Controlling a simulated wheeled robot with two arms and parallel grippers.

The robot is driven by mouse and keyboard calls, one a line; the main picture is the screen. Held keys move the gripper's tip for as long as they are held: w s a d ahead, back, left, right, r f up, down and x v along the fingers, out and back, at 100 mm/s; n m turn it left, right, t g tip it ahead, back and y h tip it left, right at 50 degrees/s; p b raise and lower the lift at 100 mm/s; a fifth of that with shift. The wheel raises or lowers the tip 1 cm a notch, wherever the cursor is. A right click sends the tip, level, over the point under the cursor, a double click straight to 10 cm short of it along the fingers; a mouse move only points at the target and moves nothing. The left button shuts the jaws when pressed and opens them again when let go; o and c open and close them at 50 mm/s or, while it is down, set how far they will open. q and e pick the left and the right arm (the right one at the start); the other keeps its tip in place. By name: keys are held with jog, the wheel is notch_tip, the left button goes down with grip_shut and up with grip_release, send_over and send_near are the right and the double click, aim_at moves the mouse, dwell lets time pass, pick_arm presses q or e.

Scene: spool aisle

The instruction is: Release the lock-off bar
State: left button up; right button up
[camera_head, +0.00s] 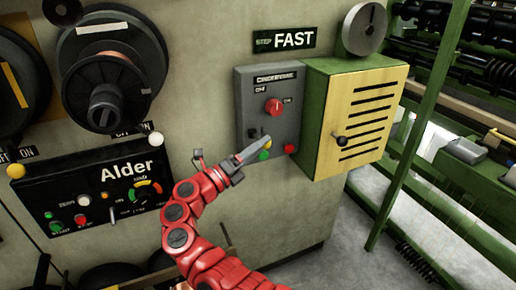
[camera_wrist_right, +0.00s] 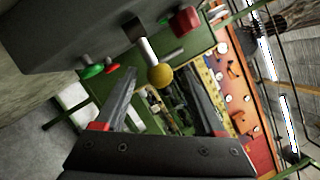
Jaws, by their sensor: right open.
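A grey control box (camera_head: 262,83) on the wall carries a red rotary knob (camera_head: 273,106), a green button (camera_head: 264,155) and a red button (camera_head: 289,149). In the right wrist view a short metal lever (camera_wrist_right: 143,45) with a yellow ball end (camera_wrist_right: 160,76) sticks out from the box. No part is labelled as the lock-off bar; this lever may be it. My right gripper (camera_head: 263,147) is at the box's lower edge, partly covering the lever. In the wrist view its fingers (camera_wrist_right: 158,82) are apart, with the ball between the tips. My left gripper is not in view.
A green cabinet with a yellow slotted door (camera_head: 366,118) and black knob stands right of the box. Left are a black Alder panel (camera_head: 100,190) with buttons and a copper spool (camera_head: 105,80). A green post (camera_head: 425,120) and machinery stand farther right.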

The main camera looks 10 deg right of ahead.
jog(key=v, duration=0.7)
jog(key=shift+a+b, duration=0.2)
jog(key=shift+b, duration=0.15)
jog(key=shift+s+f, duration=0.1)
jog(key=shift+f, duration=0.05)
